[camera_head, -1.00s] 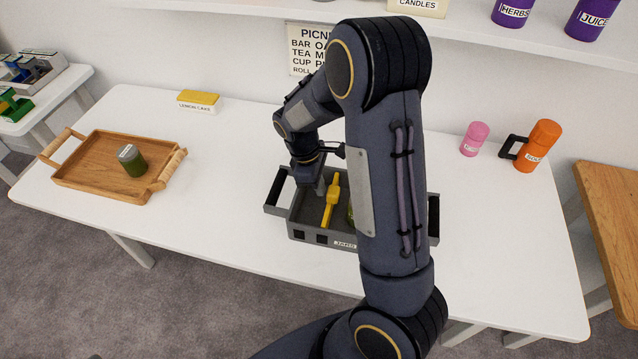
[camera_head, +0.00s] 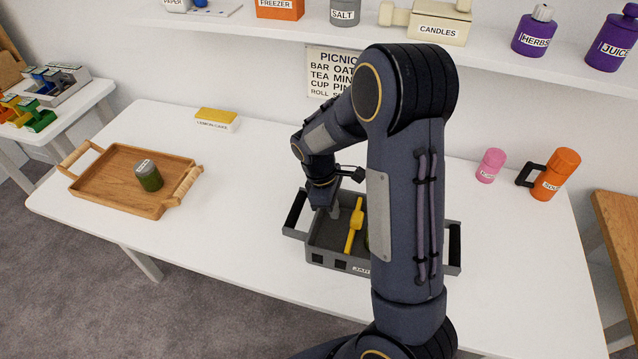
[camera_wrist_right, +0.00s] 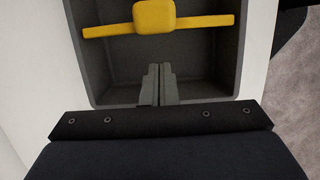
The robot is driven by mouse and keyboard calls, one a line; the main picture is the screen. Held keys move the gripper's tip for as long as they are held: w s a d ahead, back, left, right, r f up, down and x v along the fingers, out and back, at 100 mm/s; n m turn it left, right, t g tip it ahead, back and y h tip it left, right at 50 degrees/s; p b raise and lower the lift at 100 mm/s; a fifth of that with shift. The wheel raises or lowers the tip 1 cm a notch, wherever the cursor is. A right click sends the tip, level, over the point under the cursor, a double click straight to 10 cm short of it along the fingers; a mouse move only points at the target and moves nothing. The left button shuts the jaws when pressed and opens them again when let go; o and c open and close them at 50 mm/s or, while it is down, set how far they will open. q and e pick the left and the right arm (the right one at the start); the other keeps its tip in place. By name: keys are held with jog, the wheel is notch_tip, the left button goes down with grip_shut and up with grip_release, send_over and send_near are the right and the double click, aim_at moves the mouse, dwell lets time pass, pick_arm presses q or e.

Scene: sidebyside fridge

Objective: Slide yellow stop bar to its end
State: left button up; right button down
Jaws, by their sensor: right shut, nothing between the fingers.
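The yellow stop bar (camera_head: 354,226) lies across the grey crate (camera_head: 325,260) labelled JARS, in its left part. In the right wrist view the yellow bar (camera_wrist_right: 154,17) spans the crate, with a thick block at its middle. My right gripper (camera_head: 334,212) is shut and empty, reaching down into the crate just left of the bar. In the wrist view its fingertips (camera_wrist_right: 158,72) are together, apart from the bar with a gap of grey floor between. My right arm hides the crate's right middle; a bit of green shows beside it. My left gripper is not in view.
A wooden tray (camera_head: 113,198) with a green jar (camera_head: 149,175) stands at the left. A yellow-topped box (camera_head: 217,119) is at the back. A pink cup (camera_head: 490,165) and an orange flask (camera_head: 556,174) stand at the right. The white table's left middle is clear.

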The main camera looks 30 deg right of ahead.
jog(key=v, duration=1)
jog(key=shift+w+a+b, duration=0.3)
jog(key=shift+w+a, duration=0.1)
